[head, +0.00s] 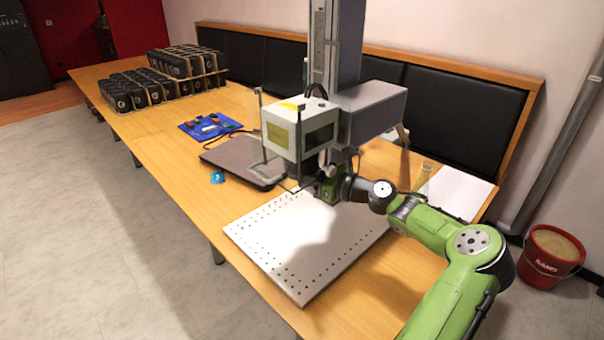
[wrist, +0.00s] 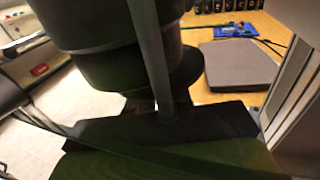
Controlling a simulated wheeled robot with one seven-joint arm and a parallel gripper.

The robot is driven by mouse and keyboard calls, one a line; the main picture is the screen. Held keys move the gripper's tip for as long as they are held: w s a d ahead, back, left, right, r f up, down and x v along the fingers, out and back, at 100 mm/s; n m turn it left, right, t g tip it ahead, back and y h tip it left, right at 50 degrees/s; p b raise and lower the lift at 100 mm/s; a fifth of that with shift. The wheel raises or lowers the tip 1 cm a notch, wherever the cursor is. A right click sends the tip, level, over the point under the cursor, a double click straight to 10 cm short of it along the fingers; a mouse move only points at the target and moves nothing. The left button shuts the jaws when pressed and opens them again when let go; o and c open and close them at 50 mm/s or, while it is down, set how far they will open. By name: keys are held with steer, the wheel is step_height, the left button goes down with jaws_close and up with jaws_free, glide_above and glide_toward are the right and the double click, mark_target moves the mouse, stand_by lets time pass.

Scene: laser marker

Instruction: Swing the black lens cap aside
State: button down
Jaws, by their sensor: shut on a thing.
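The white laser head (head: 298,128) hangs from a grey column over the perforated plate. In the wrist view its dark lens barrel (wrist: 100,45) fills the upper left. The black lens cap (wrist: 188,68) shows as a dark disc edge at the barrel's lower end, sticking out to the right. My gripper (head: 328,183) is just below the laser head; in the wrist view my gripper (wrist: 160,106) is shut on the cap from below. The exact grip is dark and partly hidden. The cap cannot be made out in the head view.
The white perforated plate (head: 300,250) lies below my gripper. A thin metal frame (head: 262,130) stands close beside the laser head. A dark flat pad (head: 240,160) and a blue tray (head: 210,126) lie further left. Black-item racks (head: 150,85) stand at the far end.

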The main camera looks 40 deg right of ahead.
steer(key=p, duration=0.1)
steer(key=m+h+p, duration=0.1)
steer(key=h+p, duration=0.1)
steer(key=shift+w+d+r+m+t, duration=0.15)
steer(key=shift+d+r+m+t, duration=0.15)
steer(key=h+p, duration=0.1)
steer(key=d+m+h, duration=0.1)
steer(key=shift+w+f+h+p, duration=0.15)
steer(key=shift+f+h+p, duration=0.15)
steer(key=shift+f+p, duration=0.1)
steer(key=c, duration=1.2)
jaws_free()
steer(key=shift+c, duration=0.2)
